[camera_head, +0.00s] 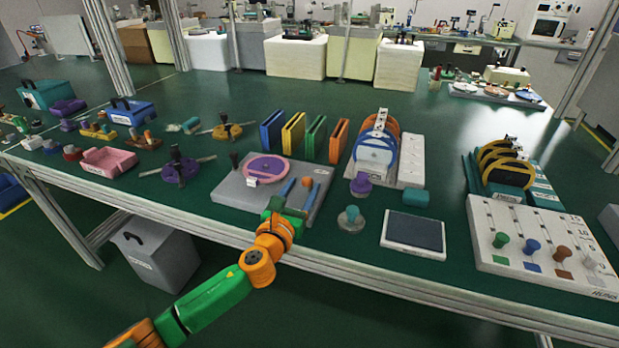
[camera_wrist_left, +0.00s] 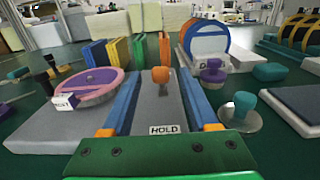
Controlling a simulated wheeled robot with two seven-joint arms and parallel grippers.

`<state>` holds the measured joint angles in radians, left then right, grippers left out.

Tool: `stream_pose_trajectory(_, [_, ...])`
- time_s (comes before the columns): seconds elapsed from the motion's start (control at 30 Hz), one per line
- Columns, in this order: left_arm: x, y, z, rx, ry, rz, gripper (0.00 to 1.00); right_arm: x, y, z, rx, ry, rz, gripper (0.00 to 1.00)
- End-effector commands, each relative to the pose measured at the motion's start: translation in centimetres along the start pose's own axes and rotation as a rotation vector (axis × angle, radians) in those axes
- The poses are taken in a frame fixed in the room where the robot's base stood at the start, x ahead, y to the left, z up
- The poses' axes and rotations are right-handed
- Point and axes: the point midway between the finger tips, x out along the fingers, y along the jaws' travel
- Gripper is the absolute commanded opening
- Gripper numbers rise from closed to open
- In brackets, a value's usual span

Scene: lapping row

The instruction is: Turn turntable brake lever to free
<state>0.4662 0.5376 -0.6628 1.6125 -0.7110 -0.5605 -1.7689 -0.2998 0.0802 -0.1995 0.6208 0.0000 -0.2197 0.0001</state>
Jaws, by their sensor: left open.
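The turntable is a pink-purple disc (camera_head: 265,167) with a white label on a grey base (camera_head: 233,190); the disc also shows in the left wrist view (camera_wrist_left: 92,87). An orange ball knob (camera_head: 307,182) stands on a short stem at the right of this base, and I take it for the brake lever's knob. In the left wrist view the orange knob (camera_wrist_left: 160,75) is upright beyond a HOLD label (camera_wrist_left: 166,130). My left gripper (camera_head: 299,185) is open, its blue fingers low over the base on either side of the line to the knob. Contact cannot be told. My right gripper is out of view.
A black knob (camera_head: 234,158) stands at the base's left back. Coloured upright plates (camera_head: 293,133) stand behind. A purple knob (camera_head: 361,184), a teal-topped knob (camera_head: 351,219) and a dark-topped pad (camera_head: 413,232) are to the right. Green table shows between them.

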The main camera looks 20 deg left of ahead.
Motion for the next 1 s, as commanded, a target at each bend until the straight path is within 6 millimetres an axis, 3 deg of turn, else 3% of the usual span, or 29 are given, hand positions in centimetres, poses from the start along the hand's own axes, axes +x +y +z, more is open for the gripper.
stream_pose_trajectory(0.2, [3.1, 0.0, -0.2, -0.003, 0.000, 0.000, 0.60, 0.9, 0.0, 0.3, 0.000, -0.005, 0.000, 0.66])
stream_pose_trajectory(0.53, [3.8, 0.0, -0.1, -0.003, 0.002, -0.001, 0.60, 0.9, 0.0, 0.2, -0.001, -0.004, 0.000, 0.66])
stream_pose_trajectory(0.57, [3.8, 0.0, -0.1, -0.003, 0.002, -0.001, 0.57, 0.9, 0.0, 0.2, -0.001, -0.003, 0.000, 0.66])
stream_pose_trajectory(0.77, [3.8, 0.0, -0.1, -0.003, 0.002, -0.001, 0.03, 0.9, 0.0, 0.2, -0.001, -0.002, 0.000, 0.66])
stream_pose_trajectory(1.0, [3.7, 0.0, -0.1, -0.003, 0.003, 0.000, 0.00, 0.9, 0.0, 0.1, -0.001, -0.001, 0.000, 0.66])
